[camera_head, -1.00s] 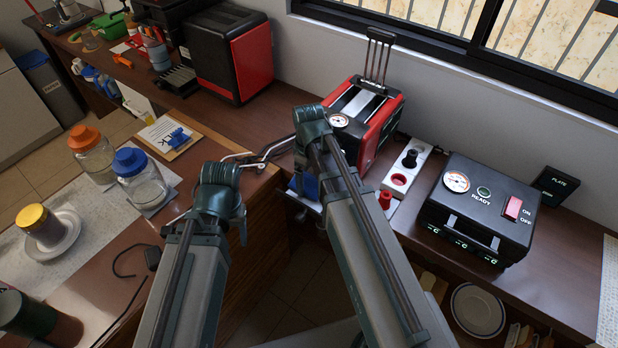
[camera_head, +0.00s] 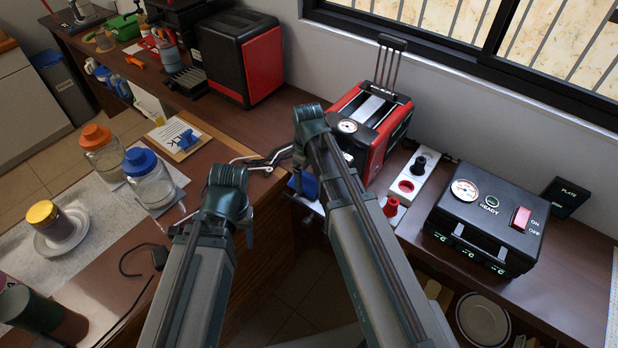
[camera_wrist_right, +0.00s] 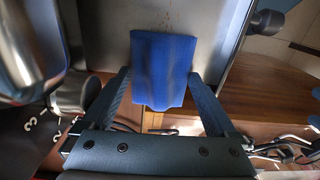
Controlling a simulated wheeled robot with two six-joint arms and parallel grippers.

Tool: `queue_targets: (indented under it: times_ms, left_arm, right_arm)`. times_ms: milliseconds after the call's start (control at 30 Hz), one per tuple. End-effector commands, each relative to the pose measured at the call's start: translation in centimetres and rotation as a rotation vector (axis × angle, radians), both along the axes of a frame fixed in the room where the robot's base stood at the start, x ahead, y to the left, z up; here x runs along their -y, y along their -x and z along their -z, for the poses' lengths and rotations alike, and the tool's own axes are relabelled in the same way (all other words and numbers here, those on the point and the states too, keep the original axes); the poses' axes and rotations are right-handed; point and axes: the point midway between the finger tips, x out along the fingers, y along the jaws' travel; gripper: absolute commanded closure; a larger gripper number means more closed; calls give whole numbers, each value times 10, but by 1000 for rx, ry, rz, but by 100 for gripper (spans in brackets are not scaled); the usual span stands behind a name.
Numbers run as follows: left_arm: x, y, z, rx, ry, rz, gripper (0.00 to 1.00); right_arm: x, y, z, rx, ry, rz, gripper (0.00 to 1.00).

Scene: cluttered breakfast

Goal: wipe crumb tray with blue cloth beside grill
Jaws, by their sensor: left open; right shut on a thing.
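The blue cloth (camera_wrist_right: 165,68) hangs between the fingertips of my right gripper (camera_wrist_right: 164,84) in the right wrist view. That gripper is shut on it, above or against a flat grey metal surface (camera_wrist_right: 110,40) that looks like the crumb tray; contact is unclear. In the head view the cloth (camera_head: 306,186) shows in blue below my right wrist, and a thin pale edge of the tray (camera_head: 318,207) shows beside it. My left gripper (camera_head: 244,228) points down, mostly hidden behind its own wrist, open, left of the cloth. The red-and-black grill (camera_head: 372,125) stands right of the cloth.
A white strip with black and red knobs (camera_head: 411,178) and a black control box (camera_head: 487,215) stand to the right. Jars with orange (camera_head: 104,155) and blue lids (camera_head: 150,182) stand left. Dark-and-silver curved metal pieces (camera_head: 262,160) lie near the counter edge.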

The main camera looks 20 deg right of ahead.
Motion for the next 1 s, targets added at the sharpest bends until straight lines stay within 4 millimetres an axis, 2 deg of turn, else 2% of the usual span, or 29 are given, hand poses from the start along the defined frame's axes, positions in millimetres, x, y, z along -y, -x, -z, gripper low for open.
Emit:
queue_targets:
  times_ms: [400, 1000]
  left_arm:
    - [0, 0, 3, 0, 0, 0, 38]
    - [0, 0, 2, 0, 0, 0, 38]
  right_arm:
    - [-14, -19, 3, 0, 0, -1, 52]
    - [-20, -27, 2, 2, -2, -1, 52]
